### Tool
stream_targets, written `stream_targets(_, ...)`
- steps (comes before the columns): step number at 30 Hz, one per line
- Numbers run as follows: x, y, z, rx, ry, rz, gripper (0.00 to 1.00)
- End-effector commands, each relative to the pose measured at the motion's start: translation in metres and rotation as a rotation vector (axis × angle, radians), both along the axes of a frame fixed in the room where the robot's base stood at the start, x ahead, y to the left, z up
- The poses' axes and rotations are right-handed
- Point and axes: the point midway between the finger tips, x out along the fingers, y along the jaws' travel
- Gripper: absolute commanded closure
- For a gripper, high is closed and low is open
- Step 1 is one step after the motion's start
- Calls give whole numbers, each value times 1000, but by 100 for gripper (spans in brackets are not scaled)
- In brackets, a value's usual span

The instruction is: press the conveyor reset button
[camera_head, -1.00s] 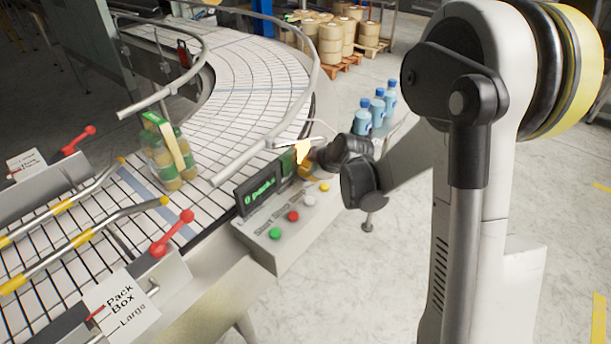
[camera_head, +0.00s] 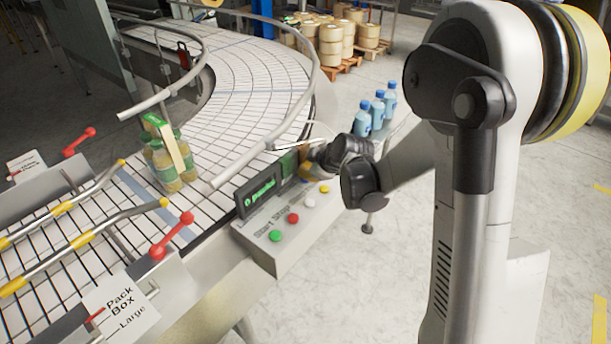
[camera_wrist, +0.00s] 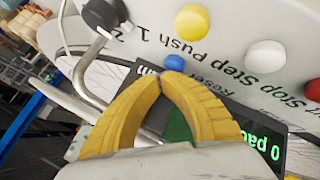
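The control panel (camera_head: 285,238) beside the conveyor has green, red, white and yellow (camera_head: 324,187) buttons and a lit green display (camera_head: 262,190). In the wrist view, a blue button (camera_wrist: 174,63) shows just past my fingertips, close to a small upside-down label that seems to read "Reset" (camera_wrist: 208,86). My gripper (camera_wrist: 167,77) has its two yellow fingers together at the tips, with nothing between them. The tips are at or very near the blue button; I cannot tell if they touch. In the head view, my gripper (camera_head: 307,172) is low at the panel's far end, and the blue button is hidden.
The yellow (camera_wrist: 192,22), white (camera_wrist: 265,56) and red (camera_wrist: 313,90) buttons lie close by. A curved guide rail (camera_head: 296,115) runs above the conveyor (camera_head: 245,85). A pack of jars (camera_head: 168,165) stands on the belt. Blue-capped bottles (camera_head: 377,108) stand behind my arm.

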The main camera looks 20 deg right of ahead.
Motion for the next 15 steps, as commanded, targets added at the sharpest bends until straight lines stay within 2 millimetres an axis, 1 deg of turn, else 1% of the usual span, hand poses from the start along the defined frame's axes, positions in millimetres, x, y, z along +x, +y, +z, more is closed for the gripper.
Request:
stream_targets(1,0,0,5,0,0,0,100)
stream_targets(4,0,0,9,0,0,0,100)
stream_targets(15,0,0,11,0,0,0,100)
